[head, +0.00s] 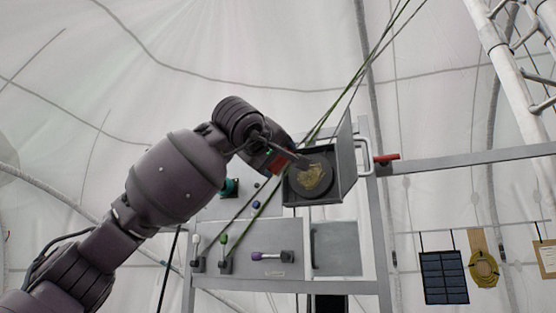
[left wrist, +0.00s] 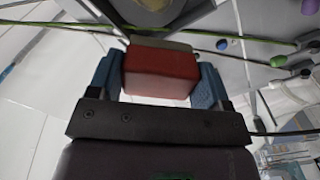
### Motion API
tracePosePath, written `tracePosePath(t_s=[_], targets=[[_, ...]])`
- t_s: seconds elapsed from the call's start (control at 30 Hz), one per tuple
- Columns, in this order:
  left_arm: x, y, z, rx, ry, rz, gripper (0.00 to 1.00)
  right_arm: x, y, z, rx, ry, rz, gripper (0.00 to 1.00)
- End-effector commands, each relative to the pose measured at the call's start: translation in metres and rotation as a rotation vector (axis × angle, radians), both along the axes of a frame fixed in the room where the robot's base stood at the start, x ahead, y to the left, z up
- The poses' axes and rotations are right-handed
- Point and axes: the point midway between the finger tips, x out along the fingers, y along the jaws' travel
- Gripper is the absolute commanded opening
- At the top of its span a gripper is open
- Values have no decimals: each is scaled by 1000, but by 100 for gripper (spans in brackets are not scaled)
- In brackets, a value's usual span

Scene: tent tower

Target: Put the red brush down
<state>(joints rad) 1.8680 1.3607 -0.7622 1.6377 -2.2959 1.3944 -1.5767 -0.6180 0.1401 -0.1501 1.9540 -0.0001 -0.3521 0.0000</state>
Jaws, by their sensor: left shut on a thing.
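The red brush (head: 275,164) is held at the end of my left arm, near the open grey box. In the left wrist view, the brush's red block (left wrist: 160,73) sits between the blue finger pads. My left gripper (head: 268,158) is shut on it, and it also shows in the left wrist view (left wrist: 160,84). The brush's far end is by the left side of the box, and I cannot tell whether it touches anything. My right gripper is not in view.
The open grey box (head: 346,190) holds a dark disc (head: 325,187) with a tan patch. A panel below carries a purple-and-white handle (head: 265,256) and a green knob (head: 223,239). Thin green lines cross near my gripper. A red handle (head: 387,158) sticks out to the right.

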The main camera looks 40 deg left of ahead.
Motion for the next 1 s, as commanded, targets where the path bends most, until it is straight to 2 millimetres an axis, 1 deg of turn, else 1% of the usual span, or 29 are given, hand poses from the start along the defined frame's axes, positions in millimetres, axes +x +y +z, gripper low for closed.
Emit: tracePosePath(t_s=[0.47, 0.57, 0.9, 1.0], targets=[[3, 0, 0, 0, 1, -1, 53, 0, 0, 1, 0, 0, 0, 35], [11, 2, 1, 0, 1, -1, 53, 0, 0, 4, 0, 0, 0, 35], [56, 13, 2, -1, 2, -1, 53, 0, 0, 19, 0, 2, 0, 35], [66, 15, 1, 0, 1, 0, 53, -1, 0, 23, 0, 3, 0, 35]])
